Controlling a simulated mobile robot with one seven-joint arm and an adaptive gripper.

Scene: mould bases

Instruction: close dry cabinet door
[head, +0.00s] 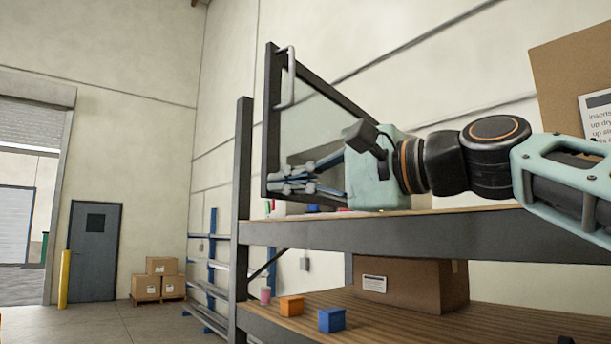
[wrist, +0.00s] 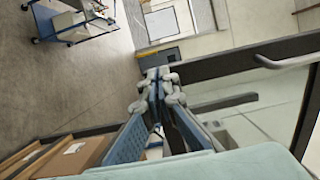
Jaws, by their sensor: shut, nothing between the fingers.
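The dry cabinet door is a dark-framed glass panel (head: 271,125) standing swung open above the upper shelf in the head view. Its pale bar handle (head: 287,78) is near the top of its left edge. In the wrist view the door frame (wrist: 235,63) and handle (wrist: 290,57) are at the right. My gripper (head: 283,187) is shut and empty, its fingertips overlapping the lower left part of the door frame in the head view. The fingertips also show in the wrist view (wrist: 158,85), beside the frame. I cannot tell whether they touch it. The cabinet body is not clearly visible.
The rack's upper shelf (head: 400,236) runs under my arm, with a dark upright post (head: 243,180) at left. Below are a carton (head: 400,285), an orange box (head: 291,306) and a blue box (head: 331,320). A large carton (head: 570,80) stands at right. Floor at left is open.

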